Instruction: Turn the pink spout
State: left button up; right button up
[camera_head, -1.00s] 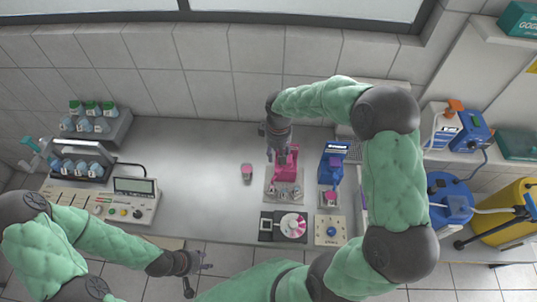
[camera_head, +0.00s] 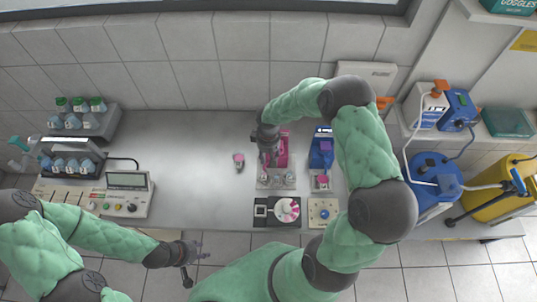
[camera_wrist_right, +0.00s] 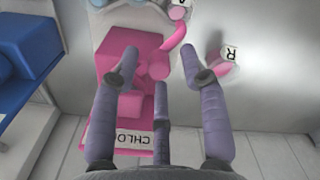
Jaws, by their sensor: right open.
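The pink dispenser (camera_head: 283,150) stands upright on the bench, just right of my right gripper (camera_head: 268,158) in the head view. In the right wrist view its blocky pink body (camera_wrist_right: 128,62) carries a label reading "CHLO". The curved pink spout (camera_wrist_right: 175,38) sticks out at its upper right. My right gripper (camera_wrist_right: 160,80) is open, its fingers spread around the dispenser and spout area; contact cannot be told. My left gripper (camera_head: 196,262) is open and empty, low in front of the bench. The right hand partly hides the dispenser in the head view.
A small pink cup (camera_head: 239,160) stands left of the dispenser. A blue dispenser (camera_head: 321,150) stands close on its right. Bottle racks (camera_head: 85,122) and a meter (camera_head: 127,192) stand at the left. The bench centre (camera_head: 190,155) is clear.

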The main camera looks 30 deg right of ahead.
grip_shut()
jog(key=shift+s+d, duration=0.1)
jog(key=shift+s, duration=0.05)
jog(key=s+d+n+p, duration=0.2)
jog(key=d+n, duration=0.3)
jog(key=n, duration=0.7)
jog(key=shift+s+d+n, duration=0.25)
jog(key=shift+s+n, duration=0.15)
jog(key=shift+s, duration=0.2)
dwell(0.5)
